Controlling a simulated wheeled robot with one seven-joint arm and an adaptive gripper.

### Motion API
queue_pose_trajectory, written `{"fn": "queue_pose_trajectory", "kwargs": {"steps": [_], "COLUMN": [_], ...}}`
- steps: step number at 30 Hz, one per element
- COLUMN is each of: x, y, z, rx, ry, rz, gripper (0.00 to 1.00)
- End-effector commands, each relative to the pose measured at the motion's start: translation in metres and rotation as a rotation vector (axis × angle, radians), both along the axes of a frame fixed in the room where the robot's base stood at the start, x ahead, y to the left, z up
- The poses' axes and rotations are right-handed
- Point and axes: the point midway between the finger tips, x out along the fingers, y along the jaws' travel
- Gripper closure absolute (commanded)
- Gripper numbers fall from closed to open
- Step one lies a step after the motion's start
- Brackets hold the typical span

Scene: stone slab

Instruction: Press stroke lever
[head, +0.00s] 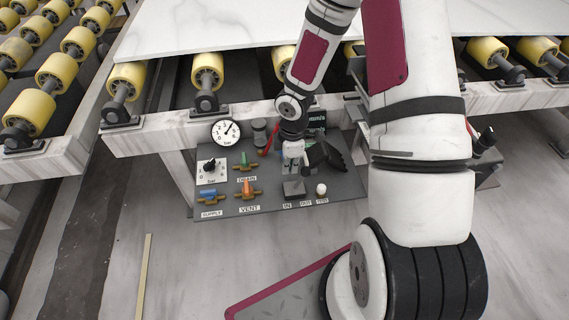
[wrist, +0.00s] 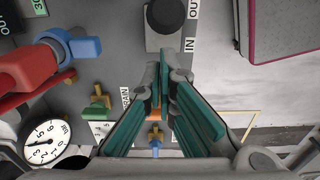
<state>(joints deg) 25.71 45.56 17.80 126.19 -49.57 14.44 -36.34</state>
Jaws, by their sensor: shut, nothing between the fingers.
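A red lever (head: 270,138) stands at the back of the grey control panel (head: 226,205), left of my wrist in the head view. It is large at the left of the wrist view (wrist: 25,82), beside a blue part. I see no label naming it as the stroke lever. My gripper (wrist: 164,75) is shut and empty, its teal-padded fingers together. The fingertips are over the panel near the IN label, apart from the red lever. A grey block with a dark round top (wrist: 165,24) lies just beyond them. My arm hides part of the panel.
The panel carries a pressure gauge (head: 226,132), a black knob (head: 209,168), a green drain valve (head: 243,162), a blue supply valve (head: 208,196), an orange vent valve (head: 247,190) and a white test button (head: 321,189). A stone slab (head: 210,25) lies behind on yellow rollers.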

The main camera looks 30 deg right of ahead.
Motion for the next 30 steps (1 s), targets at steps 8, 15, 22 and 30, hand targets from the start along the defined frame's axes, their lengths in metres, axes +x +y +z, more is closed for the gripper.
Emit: {"fn": "queue_pose_trajectory", "kwargs": {"steps": [8,15,22,30], "x": [-0.004,-0.004,-0.004,-0.004], "y": [-0.011,-0.014,-0.015,-0.015], "z": [0.001,0.001,0.0,0.001], "rx": [0.001,0.001,-0.001,-0.002], "ry": [0.001,0.0,0.0,0.002], "rz": [0.002,0.002,0.001,0.0], "gripper": [1.0,1.0,1.0,1.0]}}
